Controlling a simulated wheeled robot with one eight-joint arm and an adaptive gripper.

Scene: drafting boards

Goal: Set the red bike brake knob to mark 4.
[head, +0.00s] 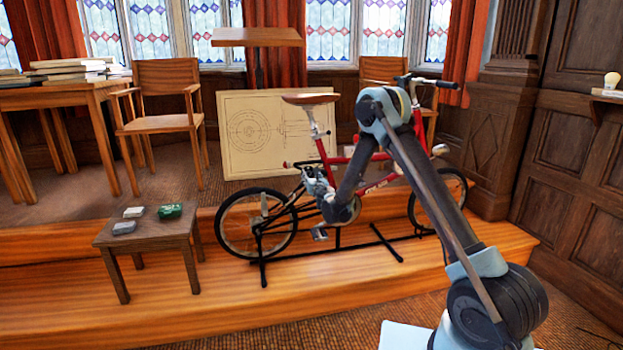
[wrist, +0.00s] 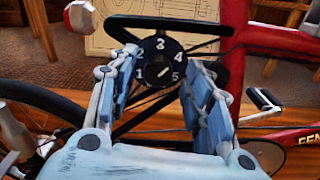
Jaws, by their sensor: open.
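The red bike (head: 324,152) stands on a black stand on the wooden step, and its red frame fills the right of the wrist view (wrist: 236,45). The brake knob's black dial (wrist: 160,62) has white marks; I read 1, 3, 4 and 5. A small white line shows on the dark knob at its middle, slanting up to the right; which end points is unclear. My gripper (wrist: 162,72) is open, its pale blue fingers on the left and right of the knob. Contact cannot be told. In the head view my arm covers part of the bike and the dial cannot be made out.
A pedal (wrist: 264,103) juts out right of the gripper.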

